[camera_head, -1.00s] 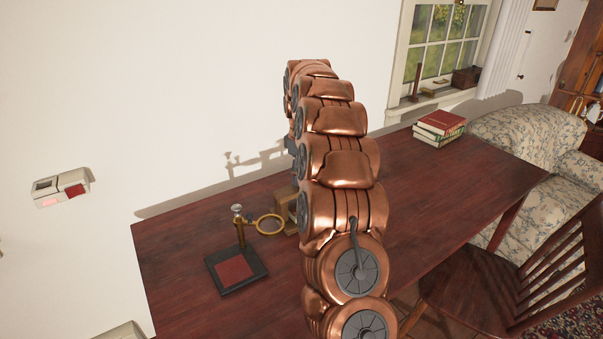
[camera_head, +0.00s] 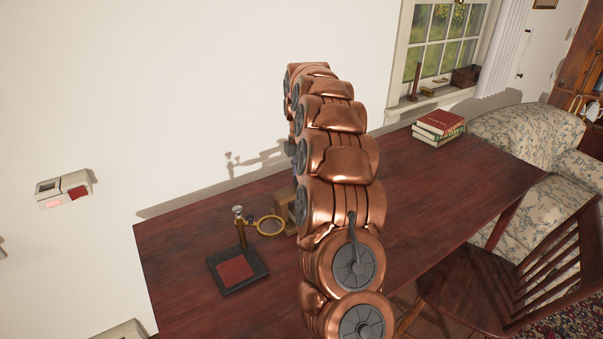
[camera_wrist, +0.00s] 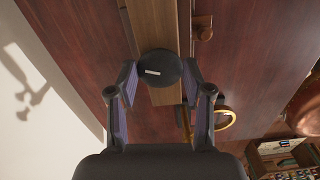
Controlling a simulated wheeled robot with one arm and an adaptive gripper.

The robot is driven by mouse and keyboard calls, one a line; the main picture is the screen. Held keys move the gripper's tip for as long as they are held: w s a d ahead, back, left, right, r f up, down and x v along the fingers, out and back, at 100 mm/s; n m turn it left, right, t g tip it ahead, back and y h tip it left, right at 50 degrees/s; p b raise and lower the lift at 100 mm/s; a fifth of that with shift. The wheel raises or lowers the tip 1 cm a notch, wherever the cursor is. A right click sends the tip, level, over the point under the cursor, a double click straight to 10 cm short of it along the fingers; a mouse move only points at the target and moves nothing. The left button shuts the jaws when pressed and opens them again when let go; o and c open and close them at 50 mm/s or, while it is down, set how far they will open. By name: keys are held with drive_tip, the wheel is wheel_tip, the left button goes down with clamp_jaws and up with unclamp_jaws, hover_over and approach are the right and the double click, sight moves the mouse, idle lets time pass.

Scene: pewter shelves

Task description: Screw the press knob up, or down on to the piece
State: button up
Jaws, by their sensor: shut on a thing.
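The press knob (camera_wrist: 158,65) is a dark round disc with a short white mark, in the upper middle of the wrist view. It sits over a light wooden part of the press (camera_wrist: 152,22). My gripper (camera_wrist: 160,80) has its two fingers on either side of the knob and is shut on it. In the head view, part of a wooden block, likely the press (camera_head: 284,208), shows beside my copper arm. My arm hides the knob and most of my gripper there. The piece under the press cannot be made out.
A magnifier with a brass ring (camera_head: 259,226) stands on a black base with a red pad (camera_head: 236,270), close left of the press. Books (camera_head: 439,126) lie at the table's far right. The dark red table (camera_head: 420,190) is clear between. A chair (camera_head: 510,250) stands right.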

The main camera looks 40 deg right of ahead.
drive_tip(key=shift+r+n+p, duration=0.1)
drive_tip(key=shift+n+p, duration=0.25)
drive_tip(key=shift+n, duration=1.65)
drive_tip(key=o, duration=1.2)
drive_tip(key=shift+c, duration=0.2)
wheel_tip(320, 180, up, 12)
